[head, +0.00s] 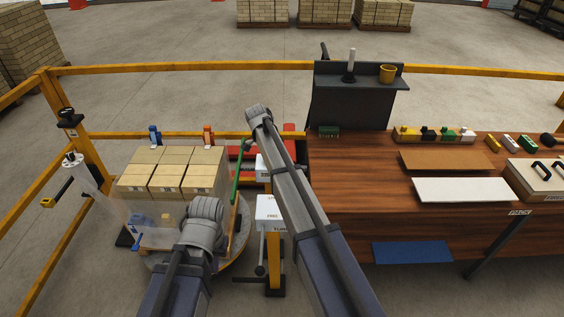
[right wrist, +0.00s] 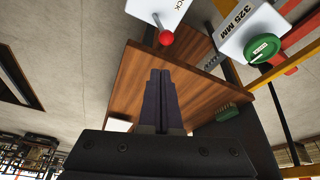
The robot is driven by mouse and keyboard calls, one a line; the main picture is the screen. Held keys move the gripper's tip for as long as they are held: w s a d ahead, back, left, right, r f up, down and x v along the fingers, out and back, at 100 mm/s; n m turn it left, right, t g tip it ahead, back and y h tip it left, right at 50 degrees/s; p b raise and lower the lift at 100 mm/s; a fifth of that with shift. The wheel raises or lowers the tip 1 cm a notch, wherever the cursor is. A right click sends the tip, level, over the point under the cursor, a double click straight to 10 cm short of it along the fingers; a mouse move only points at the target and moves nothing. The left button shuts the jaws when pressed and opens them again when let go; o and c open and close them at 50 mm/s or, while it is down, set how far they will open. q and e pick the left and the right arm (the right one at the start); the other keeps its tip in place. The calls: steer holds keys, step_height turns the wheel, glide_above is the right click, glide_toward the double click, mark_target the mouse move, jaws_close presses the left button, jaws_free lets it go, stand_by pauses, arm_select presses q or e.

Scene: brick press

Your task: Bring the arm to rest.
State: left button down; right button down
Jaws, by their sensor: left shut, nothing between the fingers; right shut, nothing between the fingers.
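My left arm comes in from the bottom of the head view, and its grey end with the left gripper (head: 205,210) is over the near side of the pallet load. The fingers are hard to make out there, and I see nothing held. My right arm reaches up the middle of the head view, its far joint beside the signs, and hides its own gripper. In the right wrist view the right gripper (right wrist: 161,100) has its dark fingers together and empty, with the wooden bench (right wrist: 125,75) beyond them.
Yellow rails (head: 200,67) surround this area.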

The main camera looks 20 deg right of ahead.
stand_by(0.4)
steer(key=s+a+f+n+y, duration=0.1)
steer(key=s+a+n, duration=0.4)
steer(key=s, duration=0.6)
steer(key=s+a+f+n+y+b, duration=0.1)
steer(key=s+a+n, duration=0.4)
steer(key=s+n, duration=0.4)
steer(key=s+a+f+n+b, duration=0.1)
steer(key=s+a+n, duration=0.4)
steer(key=s, duration=1)
steer(key=shift+a+n+y, duration=0.25)
steer(key=shift+n+y, duration=0.15)
steer(key=shift+n, duration=0.5)
steer(key=shift+f, duration=0.1)
